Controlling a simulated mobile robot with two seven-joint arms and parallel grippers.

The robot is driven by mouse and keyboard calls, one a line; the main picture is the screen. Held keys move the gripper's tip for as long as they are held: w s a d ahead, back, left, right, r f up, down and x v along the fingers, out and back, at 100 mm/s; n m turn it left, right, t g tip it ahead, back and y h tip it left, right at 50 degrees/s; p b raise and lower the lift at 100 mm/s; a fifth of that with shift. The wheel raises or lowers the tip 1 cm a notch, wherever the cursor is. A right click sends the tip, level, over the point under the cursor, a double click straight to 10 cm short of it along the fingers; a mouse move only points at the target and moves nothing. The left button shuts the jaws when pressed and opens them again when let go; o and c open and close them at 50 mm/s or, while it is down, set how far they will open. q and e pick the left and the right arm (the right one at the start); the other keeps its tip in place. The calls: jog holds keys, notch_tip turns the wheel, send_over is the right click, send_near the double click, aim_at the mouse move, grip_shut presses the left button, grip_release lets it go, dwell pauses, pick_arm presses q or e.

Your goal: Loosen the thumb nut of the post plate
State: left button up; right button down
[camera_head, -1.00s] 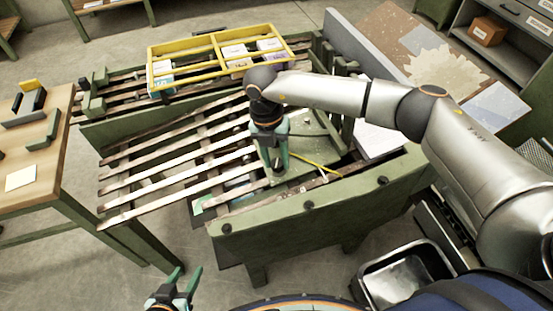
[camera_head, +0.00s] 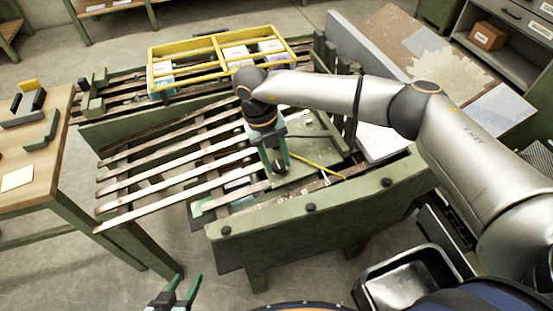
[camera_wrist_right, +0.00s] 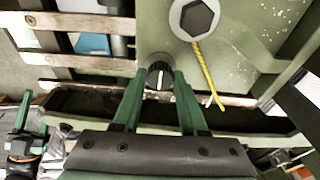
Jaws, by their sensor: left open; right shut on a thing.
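The thumb nut (camera_wrist_right: 160,74) is a small dark knob with a light line, at the edge of the green post plate (camera_wrist_right: 155,28) in the right wrist view. My right gripper (camera_wrist_right: 160,82) has its two green fingers shut on the nut from both sides. In the head view my right gripper (camera_head: 277,172) points down at the front left part of the post plate (camera_head: 315,152); the nut is mostly hidden there. My left gripper (camera_head: 187,279) is open and empty at the bottom, in front of the green bench and apart from it.
A large dark hex bolt (camera_wrist_right: 197,18) on a pale washer sits on the plate, with a yellow cord (camera_wrist_right: 208,75) beside it. Wooden slats (camera_head: 175,172) lie left of the plate. A yellow frame (camera_head: 218,58) stands behind. A metal bin (camera_head: 408,280) is at the lower right.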

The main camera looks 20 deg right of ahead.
dwell(0.3)
jog(key=shift+c, duration=2.2)
grip_release()
jog(key=v, duration=1.2)
jog(key=shift+r+p, duration=0.3)
